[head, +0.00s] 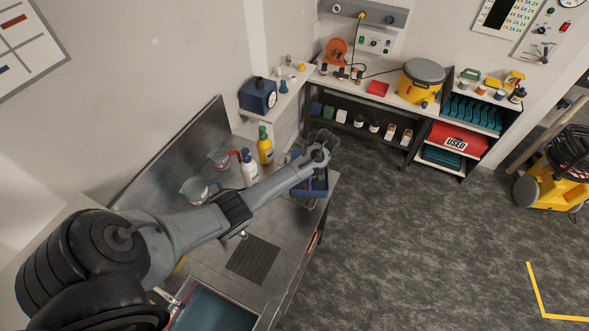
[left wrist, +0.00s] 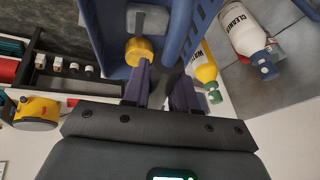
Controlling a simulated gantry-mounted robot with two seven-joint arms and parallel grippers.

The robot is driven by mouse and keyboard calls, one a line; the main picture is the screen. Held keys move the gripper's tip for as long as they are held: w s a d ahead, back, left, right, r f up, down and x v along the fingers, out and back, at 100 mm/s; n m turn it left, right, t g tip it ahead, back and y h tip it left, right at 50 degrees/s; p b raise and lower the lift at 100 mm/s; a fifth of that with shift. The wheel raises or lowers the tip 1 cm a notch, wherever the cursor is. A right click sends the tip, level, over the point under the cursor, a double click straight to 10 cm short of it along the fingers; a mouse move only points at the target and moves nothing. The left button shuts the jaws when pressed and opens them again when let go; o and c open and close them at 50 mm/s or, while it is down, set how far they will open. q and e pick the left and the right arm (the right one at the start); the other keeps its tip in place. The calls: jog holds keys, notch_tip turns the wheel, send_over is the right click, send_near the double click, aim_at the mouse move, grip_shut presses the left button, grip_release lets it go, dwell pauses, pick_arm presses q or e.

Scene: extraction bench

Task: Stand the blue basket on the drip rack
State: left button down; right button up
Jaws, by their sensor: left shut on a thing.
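The blue basket (head: 318,186) is at the far end of the steel bench, partly hidden by my left arm. It fills the top of the left wrist view (left wrist: 185,32). A yellow-and-white thing (left wrist: 140,50) shows inside the basket. I cannot tell whether the basket touches the bench. A dark slatted panel (head: 253,259), which looks like the drip rack, lies bare on the bench, nearer than the basket. My right gripper is not in view.
A yellow bottle (head: 265,146), a white bottle (head: 249,168) and clear jugs (head: 196,189) stand along the bench's back. A sink (head: 212,310) is at the near end. Shelves (head: 440,150) stand beyond. Open floor (head: 420,230) lies to the right.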

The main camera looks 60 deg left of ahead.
pick_arm(q)
jog(key=s+a+f+b, duration=0.1)
jog(key=a, duration=0.1)
jog(key=s+a+f+b, duration=0.1)
jog(key=s+a+f, duration=0.1)
jog(key=shift+s+a+f, duration=0.2)
jog(key=shift+s+f, duration=0.1)
jog(key=shift+s+a+f+b, duration=0.1)
jog(key=shift+s+a+b, duration=0.1)
jog(key=shift+a+b, duration=0.1)
notch_tip(320, 180, down, 4)
jog(key=b, duration=0.4)
jog(key=shift+b, duration=0.4)
jog(key=shift+f, duration=0.15)
jog(key=c, duration=0.9)
grip_release()
